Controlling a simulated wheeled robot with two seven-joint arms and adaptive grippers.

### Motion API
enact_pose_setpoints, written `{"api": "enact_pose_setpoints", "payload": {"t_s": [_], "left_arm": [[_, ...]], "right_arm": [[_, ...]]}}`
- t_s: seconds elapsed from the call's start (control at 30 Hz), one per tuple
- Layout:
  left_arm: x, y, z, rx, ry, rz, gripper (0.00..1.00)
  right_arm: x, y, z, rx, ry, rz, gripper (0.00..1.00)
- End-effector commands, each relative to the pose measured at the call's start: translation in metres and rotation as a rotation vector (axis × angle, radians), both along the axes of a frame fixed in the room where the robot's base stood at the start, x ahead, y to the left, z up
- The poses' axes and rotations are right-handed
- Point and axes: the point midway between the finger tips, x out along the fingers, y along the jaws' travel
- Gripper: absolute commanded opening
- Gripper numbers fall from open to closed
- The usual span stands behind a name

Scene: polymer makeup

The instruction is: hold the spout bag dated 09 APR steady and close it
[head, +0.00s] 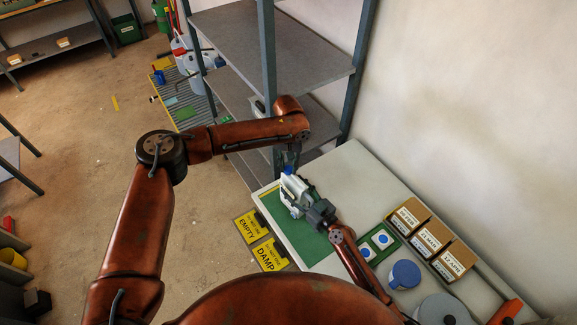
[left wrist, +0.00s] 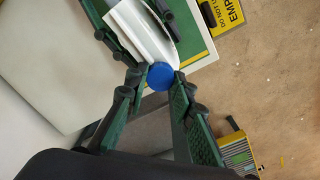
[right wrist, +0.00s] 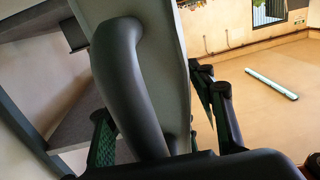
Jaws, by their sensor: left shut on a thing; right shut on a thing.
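The spout bag (head: 294,193) is white with a blue cap (head: 287,170) at its top end. It is over the green mat (head: 312,247) at the table's left end. The bag's date is not readable. Whether the cap is fully seated cannot be told.
Yellow EMPTY (head: 248,227) and DAMP (head: 270,256) signs lie along the table's left edge. Metal shelving (head: 270,70) stands close behind.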

Motion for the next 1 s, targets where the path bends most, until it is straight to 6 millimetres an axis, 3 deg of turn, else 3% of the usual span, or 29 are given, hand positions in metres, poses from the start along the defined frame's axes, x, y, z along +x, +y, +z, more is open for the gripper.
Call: {"api": "enact_pose_setpoints", "payload": {"t_s": [0.17, 0.27, 1.0], "left_arm": [[0.0001, 0.0005, -0.0004, 0.0, 0.001, -0.033, 0.0], [-0.0004, 0.0004, -0.0012, 0.0, 0.003, -0.147, 0.0], [-0.0004, -0.0005, -0.0014, 0.0, 0.0, -1.633, 0.0]], "right_arm": [[0.0, -0.0004, -0.0006, -0.001, 0.001, -0.001, 0.0], [0.0, -0.0005, -0.0006, -0.001, 0.001, -0.001, 0.0], [0.0, -0.0007, -0.0006, -0.001, 0.001, -0.001, 0.0]]}}
